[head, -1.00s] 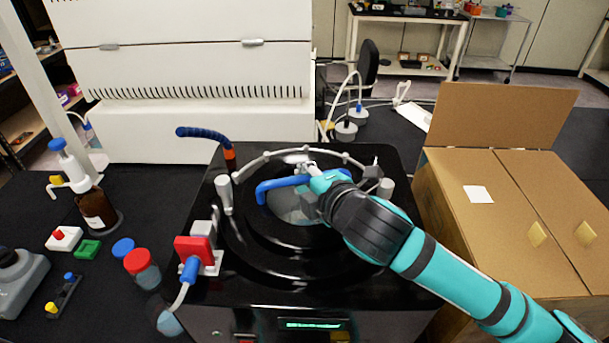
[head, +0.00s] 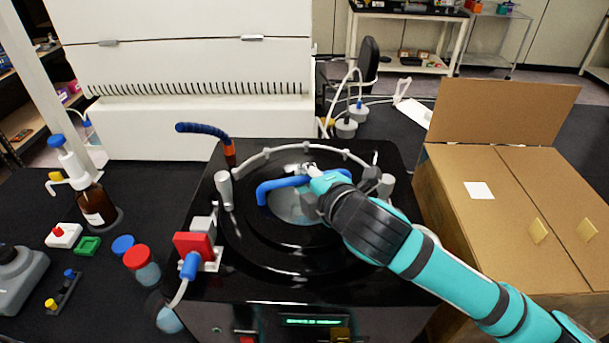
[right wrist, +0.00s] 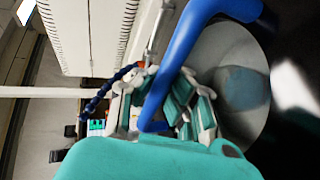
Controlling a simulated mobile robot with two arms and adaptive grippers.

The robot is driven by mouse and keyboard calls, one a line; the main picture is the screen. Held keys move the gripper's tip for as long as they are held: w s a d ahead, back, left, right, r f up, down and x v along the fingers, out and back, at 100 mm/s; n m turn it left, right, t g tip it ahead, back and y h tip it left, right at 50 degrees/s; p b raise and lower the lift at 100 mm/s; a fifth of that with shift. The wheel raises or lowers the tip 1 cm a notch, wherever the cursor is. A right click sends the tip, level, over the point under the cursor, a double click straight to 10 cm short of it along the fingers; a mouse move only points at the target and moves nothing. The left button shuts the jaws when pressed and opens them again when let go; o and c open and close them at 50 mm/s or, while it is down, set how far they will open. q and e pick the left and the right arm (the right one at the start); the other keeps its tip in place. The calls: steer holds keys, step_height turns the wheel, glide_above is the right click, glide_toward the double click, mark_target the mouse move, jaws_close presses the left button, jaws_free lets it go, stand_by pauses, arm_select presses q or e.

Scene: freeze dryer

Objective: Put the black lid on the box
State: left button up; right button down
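The black lid (head: 262,235) is a wide glossy disc with a clear round centre and a blue bar handle (head: 275,187). It lies over the top of the black box (head: 205,270), inside a grey arc. I cannot tell whether it is fully seated. My left gripper is out of view.
An open-flapped cardboard box (head: 455,215) stands close on the right. A red-and-grey valve (head: 195,245) with a blue hose fitting is at the box's left. A brown bottle (head: 95,205) and red-capped jar (head: 140,265) stand left. A white cabinet (head: 190,70) is behind.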

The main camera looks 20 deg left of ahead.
steer(key=c, duration=1.4)
jaws_free()
steer(key=shift+f, duration=0.1)
steer(key=v, duration=1.2)
steer(key=shift+s, duration=0.1)
